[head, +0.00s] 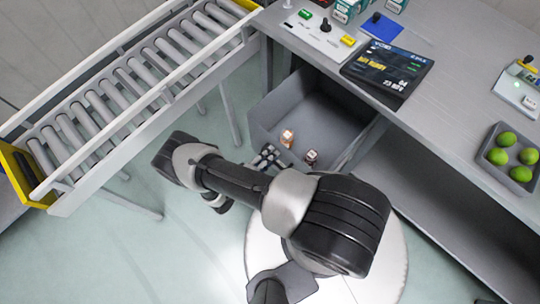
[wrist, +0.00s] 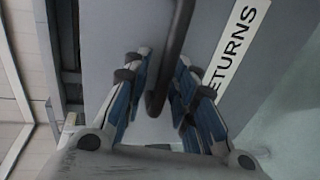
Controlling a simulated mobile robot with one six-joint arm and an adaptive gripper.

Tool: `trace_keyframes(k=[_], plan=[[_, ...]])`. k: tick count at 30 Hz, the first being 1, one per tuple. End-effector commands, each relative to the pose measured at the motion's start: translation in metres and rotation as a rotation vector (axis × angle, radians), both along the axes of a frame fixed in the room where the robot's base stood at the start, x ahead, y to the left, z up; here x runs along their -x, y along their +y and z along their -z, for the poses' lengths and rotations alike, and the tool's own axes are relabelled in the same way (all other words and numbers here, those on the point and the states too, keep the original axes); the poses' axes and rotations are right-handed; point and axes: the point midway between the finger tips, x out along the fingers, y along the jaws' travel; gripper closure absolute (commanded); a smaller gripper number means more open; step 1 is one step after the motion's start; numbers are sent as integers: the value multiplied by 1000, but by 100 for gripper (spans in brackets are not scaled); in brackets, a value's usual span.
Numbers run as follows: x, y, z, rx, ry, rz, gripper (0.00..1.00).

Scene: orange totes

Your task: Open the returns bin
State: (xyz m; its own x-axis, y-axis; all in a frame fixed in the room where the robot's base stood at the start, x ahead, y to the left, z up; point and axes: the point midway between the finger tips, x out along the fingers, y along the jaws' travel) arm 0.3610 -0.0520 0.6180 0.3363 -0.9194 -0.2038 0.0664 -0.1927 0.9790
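The returns bin (head: 340,112) is a grey drawer under the counter. In the head view it stands pulled out, its inside visible from above. In the wrist view its front carries a white "RETURNS" label (wrist: 236,45) and a dark bar handle (wrist: 176,48). My gripper (wrist: 158,85) has its fingers on either side of the handle. A gap shows between the left finger and the bar; the right finger is close to it, and contact is unclear. In the head view my gripper (head: 266,157) is at the bin's near side, partly hidden by my arm.
A roller conveyor (head: 130,88) stands at left. The counter (head: 455,105) holds a dark screen (head: 388,70) and a tray (head: 494,165) of green fruit. Open floor lies lower left.

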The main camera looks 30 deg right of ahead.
Motion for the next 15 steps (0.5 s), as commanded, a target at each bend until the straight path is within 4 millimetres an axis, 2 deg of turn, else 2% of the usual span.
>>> trace_keyframes(k=[11, 15], plan=[[1, 1, 1, -1, 2, 1, 69], [5, 14, -2, -2, 1, -3, 69]])
